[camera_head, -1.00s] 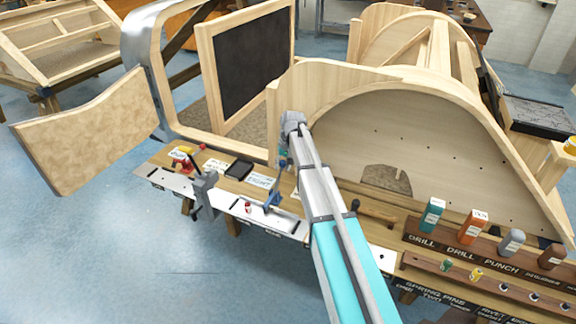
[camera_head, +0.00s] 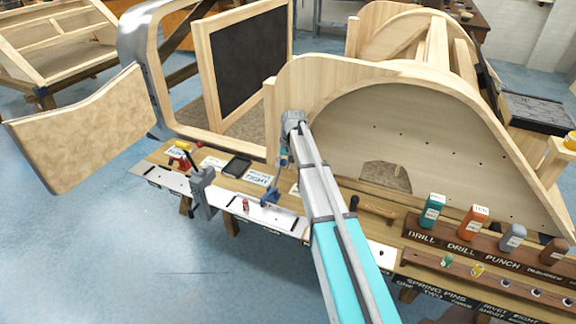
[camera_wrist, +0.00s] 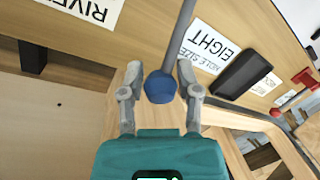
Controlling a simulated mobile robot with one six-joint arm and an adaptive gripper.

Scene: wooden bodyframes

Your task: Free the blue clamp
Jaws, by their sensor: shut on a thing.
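The blue clamp (camera_head: 270,194) stands at the front edge of the workbench in the head view, on a white metal strip (camera_head: 225,203). In the wrist view a grey rod ends in a blue knob (camera_wrist: 161,87), which looks like part of the clamp. My gripper (camera_wrist: 160,78) has its two grey fingers on either side of this knob and is shut on it. In the head view my gripper (camera_head: 284,161) is small and partly hidden by my arm, just above the blue clamp.
A grey clamp (camera_head: 202,190) stands left of the blue one. A black tray (camera_head: 236,167) and a label card reading "EIGHT" (camera_wrist: 209,45) lie nearby. A large curved wooden frame (camera_head: 350,130) rises behind. Coloured bottles (camera_head: 432,211) stand on a rack at right.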

